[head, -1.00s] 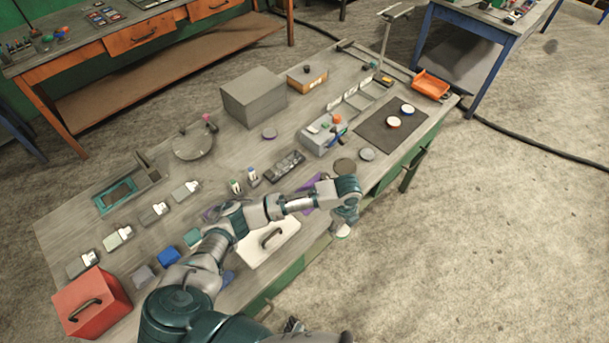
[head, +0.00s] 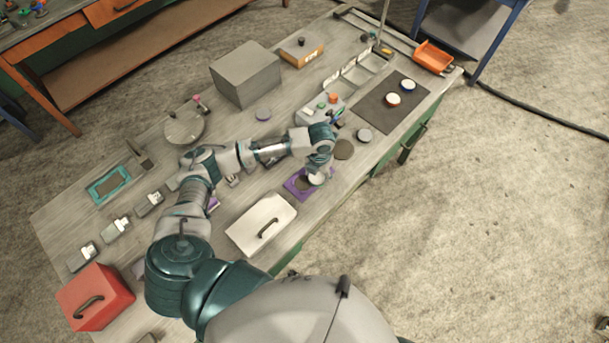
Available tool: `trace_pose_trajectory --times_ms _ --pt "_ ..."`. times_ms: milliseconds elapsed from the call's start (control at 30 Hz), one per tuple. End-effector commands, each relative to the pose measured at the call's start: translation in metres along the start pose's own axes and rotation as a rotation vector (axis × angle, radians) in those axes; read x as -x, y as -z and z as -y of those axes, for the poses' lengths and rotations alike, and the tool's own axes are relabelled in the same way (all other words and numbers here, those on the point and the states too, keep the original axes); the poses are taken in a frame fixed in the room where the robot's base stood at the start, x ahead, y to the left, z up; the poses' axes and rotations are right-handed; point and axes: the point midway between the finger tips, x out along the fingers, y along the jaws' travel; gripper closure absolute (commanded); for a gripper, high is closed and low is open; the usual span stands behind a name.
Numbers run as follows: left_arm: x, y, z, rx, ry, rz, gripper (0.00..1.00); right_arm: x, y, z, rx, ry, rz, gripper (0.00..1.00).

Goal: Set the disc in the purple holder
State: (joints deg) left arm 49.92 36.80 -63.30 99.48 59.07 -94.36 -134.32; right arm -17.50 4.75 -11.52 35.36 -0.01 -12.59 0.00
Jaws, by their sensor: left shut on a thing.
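My left gripper (head: 318,170) reaches across the table from the left and points down, shut on a white disc (head: 317,179). The gripper hides part of the disc. The purple holder (head: 293,189) is a flat square plate with a dark round middle, lying on the table near its front edge. The disc is over the right part of the holder; I cannot tell whether it touches it. My right gripper is not in view.
A white lidded box (head: 255,216) with a dark handle stands just left of the holder. A brown disc (head: 344,149) and a grey disc (head: 364,134) lie to the right. A grey block (head: 246,72) stands behind.

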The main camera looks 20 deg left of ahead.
Motion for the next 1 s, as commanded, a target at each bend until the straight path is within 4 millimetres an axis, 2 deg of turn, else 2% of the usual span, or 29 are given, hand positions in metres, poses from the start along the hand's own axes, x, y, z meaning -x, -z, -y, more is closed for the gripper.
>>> trace_pose_trajectory --times_ms 33,100,233,367,600,900,933,1000 --pt "0.001 0.005 -0.014 0.005 -0.002 -0.001 0.99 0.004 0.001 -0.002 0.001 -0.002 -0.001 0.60" --pt "-0.001 0.011 -0.026 0.004 -0.001 0.000 0.99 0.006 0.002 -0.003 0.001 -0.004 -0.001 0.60" --pt "-0.003 0.016 -0.039 0.001 0.000 0.001 0.99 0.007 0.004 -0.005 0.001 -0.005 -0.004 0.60" --pt "-0.009 0.018 -0.041 0.001 0.001 -0.001 0.99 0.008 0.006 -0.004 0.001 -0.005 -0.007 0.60" --pt "-0.038 0.017 -0.040 0.001 0.000 0.000 0.99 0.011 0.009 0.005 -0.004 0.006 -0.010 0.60" --pt "-0.041 0.017 -0.041 0.001 0.000 0.001 0.99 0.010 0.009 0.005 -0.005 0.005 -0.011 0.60" --pt "-0.042 0.018 -0.041 0.001 0.000 0.000 0.34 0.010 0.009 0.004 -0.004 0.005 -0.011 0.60" --pt "-0.042 0.018 -0.041 0.001 0.000 0.000 0.17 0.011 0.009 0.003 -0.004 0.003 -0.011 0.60"
